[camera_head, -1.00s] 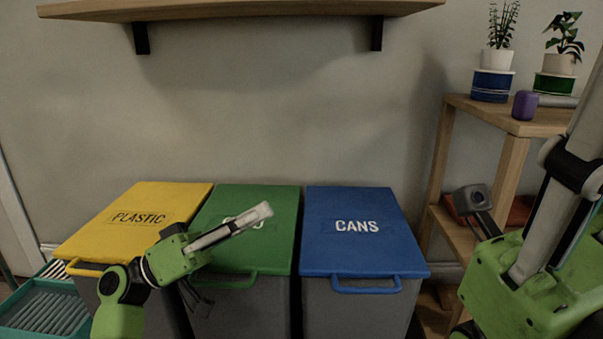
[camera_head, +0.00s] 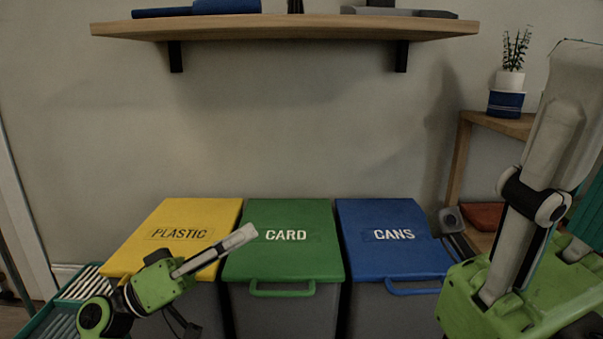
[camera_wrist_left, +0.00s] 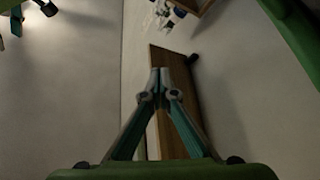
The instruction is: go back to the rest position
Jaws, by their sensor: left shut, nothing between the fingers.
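My left gripper (camera_head: 246,234) reaches in from the lower left in the head view, over the yellow and green bins. Its fingers point right and slightly up. In the left wrist view its fingertips (camera_wrist_left: 160,78) meet with nothing between them. My right gripper (camera_head: 550,150) stands large and close at the right edge, pointing up. It is partly cut off, so I cannot tell how its fingers stand.
The yellow PLASTIC bin (camera_head: 205,213), green CARD bin (camera_head: 285,262) and blue CANS bin (camera_head: 390,215) stand closed in a row. A wooden shelf (camera_head: 290,30) hangs above. A wooden stand (camera_head: 505,124) with a potted plant (camera_head: 511,80) is at right. A teal crate (camera_head: 70,300) is lower left.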

